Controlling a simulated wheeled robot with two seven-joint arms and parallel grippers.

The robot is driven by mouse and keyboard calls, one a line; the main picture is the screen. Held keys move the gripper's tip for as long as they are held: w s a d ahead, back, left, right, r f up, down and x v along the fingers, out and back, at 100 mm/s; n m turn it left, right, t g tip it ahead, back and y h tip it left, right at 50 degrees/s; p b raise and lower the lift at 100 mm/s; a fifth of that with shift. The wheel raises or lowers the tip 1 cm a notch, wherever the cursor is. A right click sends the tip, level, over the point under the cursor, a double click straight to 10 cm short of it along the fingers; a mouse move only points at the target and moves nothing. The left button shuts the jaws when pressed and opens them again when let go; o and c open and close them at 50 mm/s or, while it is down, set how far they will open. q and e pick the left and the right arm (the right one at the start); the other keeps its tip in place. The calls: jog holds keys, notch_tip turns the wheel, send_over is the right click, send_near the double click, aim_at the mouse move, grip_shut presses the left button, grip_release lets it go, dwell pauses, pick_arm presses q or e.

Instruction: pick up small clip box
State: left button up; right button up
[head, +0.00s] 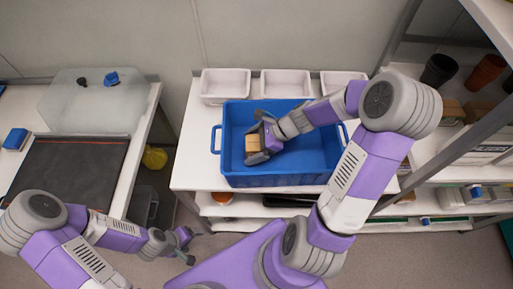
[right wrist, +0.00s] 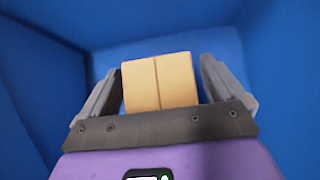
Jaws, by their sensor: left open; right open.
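A small tan box (head: 254,143), which I take for the small clip box, is in the blue crate (head: 280,181) on the white table in the head view. In the right wrist view the box (right wrist: 160,82) has a seam down its middle and lies between the open fingers. My right gripper (head: 258,143) is inside the crate with its fingers on either side of the box. In the right wrist view a gap shows at each side of the box. My left gripper (head: 187,245) is open and empty, low at the left, away from the crate.
White bins (head: 226,83) stand in a row behind the crate. A shelf rack with pots (head: 438,70) is at the right. The crate walls surround my right gripper.

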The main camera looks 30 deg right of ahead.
jog(key=shift+c, duration=0.2)
jog(key=shift+r, duration=0.1)
jog(key=c, duration=1)
